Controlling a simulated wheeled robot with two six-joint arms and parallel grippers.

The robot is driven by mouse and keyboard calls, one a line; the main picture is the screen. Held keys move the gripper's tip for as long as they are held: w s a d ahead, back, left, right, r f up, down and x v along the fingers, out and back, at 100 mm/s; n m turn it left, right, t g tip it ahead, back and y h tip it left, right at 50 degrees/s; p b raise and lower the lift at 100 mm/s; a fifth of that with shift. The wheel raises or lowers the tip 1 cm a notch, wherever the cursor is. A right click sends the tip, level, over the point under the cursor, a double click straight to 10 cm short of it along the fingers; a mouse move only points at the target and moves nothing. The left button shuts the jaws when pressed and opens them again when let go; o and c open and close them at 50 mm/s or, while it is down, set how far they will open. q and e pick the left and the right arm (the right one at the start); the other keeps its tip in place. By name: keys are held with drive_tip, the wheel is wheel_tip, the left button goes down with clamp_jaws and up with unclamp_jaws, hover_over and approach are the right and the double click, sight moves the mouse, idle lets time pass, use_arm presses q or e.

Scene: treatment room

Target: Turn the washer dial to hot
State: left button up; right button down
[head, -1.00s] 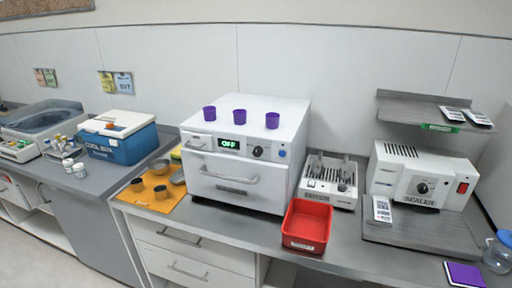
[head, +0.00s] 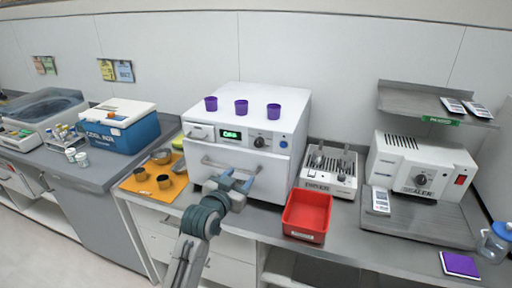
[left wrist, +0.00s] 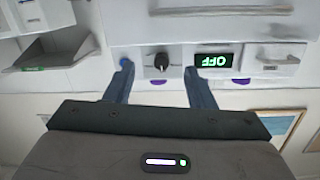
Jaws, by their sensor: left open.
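The washer (head: 240,180) is a white box on the counter with a green-lit display reading OFF (head: 230,134). Its black dial (head: 260,142) sits right of the display, with a blue button (head: 283,144) further right. My left gripper (head: 237,180) is in front of the washer's door, below the dial in the head view, open and empty. In the left wrist view, which looks upside down, the dial (left wrist: 161,62) shows between the two open fingers (left wrist: 158,74), apart from both. The display (left wrist: 215,61) shows beside the right-hand finger. My right gripper is in neither view.
Several purple cups (head: 241,106) stand on the washer's top. A red bin (head: 307,216) and a white rack unit (head: 329,170) are to its right, then the sealer (head: 424,168). An orange mat (head: 154,187) with dark cups and a blue cool box (head: 120,133) are to its left.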

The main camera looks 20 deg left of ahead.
sight(258, 144)
use_arm(q)
drive_tip(key=shift+t, duration=0.6)
drive_tip(key=w+r+p, duration=0.1)
drive_tip(key=w, duration=0.2)
drive_tip(key=w+r+p, duration=0.1)
drive_tip(key=w, duration=0.3)
drive_tip(key=w+d+r+p, duration=0.1)
drive_tip(key=w, duration=0.3)
drive_tip(key=shift+r, duration=0.35)
drive_tip(key=shift+w+d+f+p, duration=0.15)
drive_tip(key=shift+w+p, duration=0.25)
drive_tip(key=shift+w, duration=0.4)
drive_tip(key=c, duration=1)
